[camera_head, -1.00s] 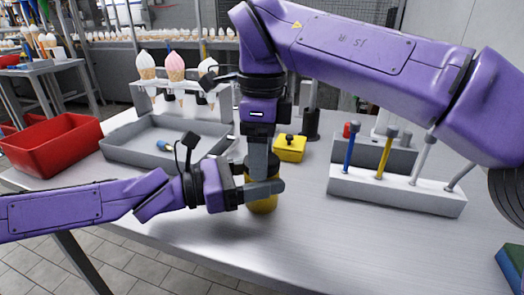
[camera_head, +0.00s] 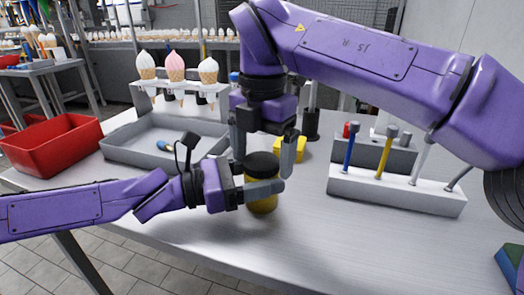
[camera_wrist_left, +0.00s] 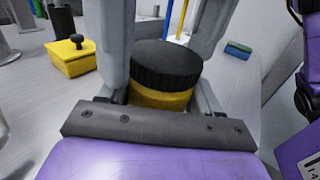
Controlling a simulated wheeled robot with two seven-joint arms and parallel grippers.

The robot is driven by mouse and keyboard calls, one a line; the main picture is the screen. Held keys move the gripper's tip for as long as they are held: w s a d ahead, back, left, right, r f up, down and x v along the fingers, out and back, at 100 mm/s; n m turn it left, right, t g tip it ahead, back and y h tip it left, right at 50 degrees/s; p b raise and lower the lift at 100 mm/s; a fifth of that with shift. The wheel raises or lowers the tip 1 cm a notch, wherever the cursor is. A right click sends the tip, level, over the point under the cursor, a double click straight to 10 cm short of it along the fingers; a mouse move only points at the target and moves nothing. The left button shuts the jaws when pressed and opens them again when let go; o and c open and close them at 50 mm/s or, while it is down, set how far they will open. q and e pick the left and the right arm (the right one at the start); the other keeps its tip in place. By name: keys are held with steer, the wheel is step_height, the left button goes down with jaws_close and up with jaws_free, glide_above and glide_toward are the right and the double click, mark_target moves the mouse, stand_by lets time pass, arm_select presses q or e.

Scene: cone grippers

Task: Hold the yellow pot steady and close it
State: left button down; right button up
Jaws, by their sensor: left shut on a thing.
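The yellow pot (camera_head: 262,205) stands upright on the table with a dark ribbed lid (camera_head: 262,163) sitting level on its top. My left gripper (camera_head: 264,190) is shut around the pot's body from the left. In the left wrist view the lid (camera_wrist_left: 167,65) covers the mouth of the yellow pot (camera_wrist_left: 160,97). My right gripper (camera_head: 264,150) is above and around the lid, its fingers spread on either side.
A yellow box with a black knob (camera_wrist_left: 72,55) sits behind the pot. A white rack (camera_head: 395,190) with upright tools is at the right. A grey tray (camera_head: 125,150), a red bin (camera_head: 50,145) and an ice-cream cone stand (camera_head: 180,90) are at the left. The front table is clear.

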arm_select(q)
steer(key=shift+f, duration=0.1)
arm_select(e)
steer(key=shift+r, duration=2.25)
steer(key=shift+c, duration=0.3)
steer(key=shift+w+a+r, duration=0.15)
steer(key=shift+a+r, duration=0.05)
steer(key=shift+r, duration=0.05)
steer(key=shift+w+r+n, duration=0.1)
steer(key=shift+r+n, duration=0.2)
steer(key=shift+n, duration=0.2)
steer(key=n, duration=0.2)
steer(key=r+n, duration=0.1)
steer(key=n, duration=0.1)
steer(key=shift+r, duration=0.2)
steer(key=n, duration=0.4)
steer(key=shift+d+r, duration=0.15)
steer(key=shift+r, duration=0.25)
steer(key=n, duration=0.3)
steer(key=shift+s+r, duration=0.1)
steer(key=shift+s, duration=0.15)
